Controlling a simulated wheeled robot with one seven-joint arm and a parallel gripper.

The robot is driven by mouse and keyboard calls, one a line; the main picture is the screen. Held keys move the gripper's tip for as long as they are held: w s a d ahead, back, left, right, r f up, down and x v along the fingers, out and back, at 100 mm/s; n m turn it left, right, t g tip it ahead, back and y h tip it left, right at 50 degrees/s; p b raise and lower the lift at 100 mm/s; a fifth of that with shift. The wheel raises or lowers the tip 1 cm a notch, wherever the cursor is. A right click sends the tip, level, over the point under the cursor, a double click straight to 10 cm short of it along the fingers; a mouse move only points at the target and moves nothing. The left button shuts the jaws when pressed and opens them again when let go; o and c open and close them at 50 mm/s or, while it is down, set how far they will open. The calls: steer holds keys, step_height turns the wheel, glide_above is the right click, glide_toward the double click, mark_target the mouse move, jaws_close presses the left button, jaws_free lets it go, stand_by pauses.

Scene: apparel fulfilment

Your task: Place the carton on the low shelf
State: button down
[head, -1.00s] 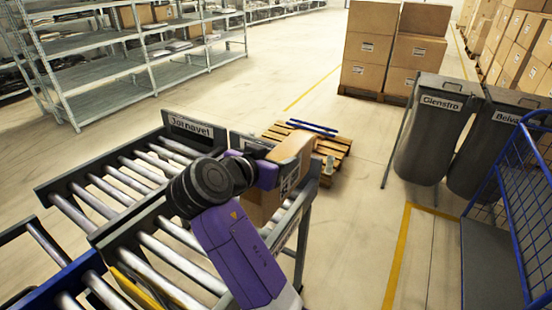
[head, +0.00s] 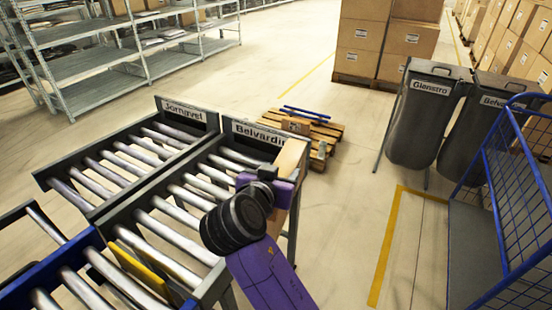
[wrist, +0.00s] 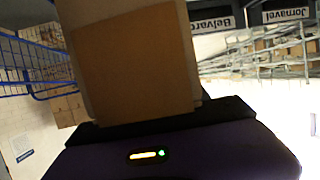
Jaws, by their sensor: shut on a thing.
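My gripper (head: 268,184) is shut on a brown cardboard carton (head: 291,156), at the right edge of the roller conveyor. In the head view my wrist and gripper hide much of the carton. In the wrist view the carton (wrist: 135,62) stands upright above the gripper (wrist: 150,127), a plain brown face towards the camera. Grey metal shelving (head: 95,71) with several levels stands at the back left, away from the gripper. Its lower levels look mostly bare in the head view; I cannot tell which level is meant.
Two roller conveyor lanes (head: 168,205) carry name signs. Two dark bins (head: 425,120) and a blue wire cart (head: 505,190) stand right. Stacked cartons (head: 385,40) stand behind. Centre floor is open.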

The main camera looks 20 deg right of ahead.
steer(key=s+d+f+n+t+y, duration=0.1)
steer(key=s+f+n+y, duration=0.2)
steer(key=s+f, duration=0.2)
steer(key=s+d+f+n+t+y, duration=0.1)
steer(key=s+f+n+y, duration=0.2)
steer(key=f, duration=0.9)
steer(key=s+d+f+n+t+y, duration=0.1)
steer(key=s+f+n+y, duration=0.1)
steer(key=s+f, duration=0.5)
step_height(320, 180, down, 2)
steer(key=shift+s+d+f+n+t+y, duration=0.2)
steer(key=shift+s+d+n+t+y, duration=0.15)
steer(key=shift+y, duration=0.35)
steer(key=shift+a, duration=0.1)
